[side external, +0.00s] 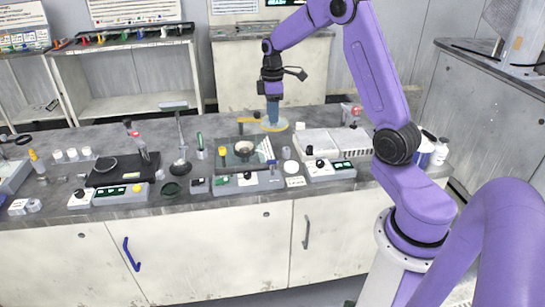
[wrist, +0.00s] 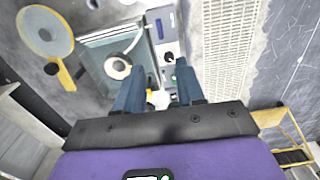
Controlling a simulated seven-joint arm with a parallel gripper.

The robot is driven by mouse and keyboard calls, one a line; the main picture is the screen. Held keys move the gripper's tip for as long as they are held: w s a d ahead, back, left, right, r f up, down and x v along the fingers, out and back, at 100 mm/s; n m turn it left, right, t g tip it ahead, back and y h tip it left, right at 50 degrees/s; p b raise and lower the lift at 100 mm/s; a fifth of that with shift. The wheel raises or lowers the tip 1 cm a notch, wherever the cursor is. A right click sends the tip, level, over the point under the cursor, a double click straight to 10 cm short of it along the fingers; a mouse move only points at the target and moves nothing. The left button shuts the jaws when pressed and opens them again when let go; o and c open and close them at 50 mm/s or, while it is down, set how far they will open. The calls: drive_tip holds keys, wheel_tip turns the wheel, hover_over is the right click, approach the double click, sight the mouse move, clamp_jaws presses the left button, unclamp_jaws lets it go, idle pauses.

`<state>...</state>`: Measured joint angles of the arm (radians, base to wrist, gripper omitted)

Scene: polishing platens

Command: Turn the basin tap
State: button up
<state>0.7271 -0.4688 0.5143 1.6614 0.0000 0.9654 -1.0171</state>
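A round basin-like disc with a yellow rim (wrist: 45,32) lies at the upper left of the wrist view, with a yellow arm (wrist: 67,80) running off it and a dark knob at its edge. I cannot tell for certain which part is the basin tap. In the wrist view my gripper (wrist: 160,66) has its two blue fingers well apart, with nothing clearly held. A small white item shows between them, partly hidden.
A square glass-like tray (wrist: 110,50) with a white ring in it is left of the fingers. A white vented box (side external: 320,142) stands right of the disc. Control boxes (side external: 248,182) and small tools crowd the bench front. The bench behind the disc is mostly clear.

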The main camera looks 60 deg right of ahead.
sight(273, 160)
wheel_tip(273, 160, down, 17)
drive_tip(key=shift+f, duration=0.15)
idle(0.5)
clamp_jaws()
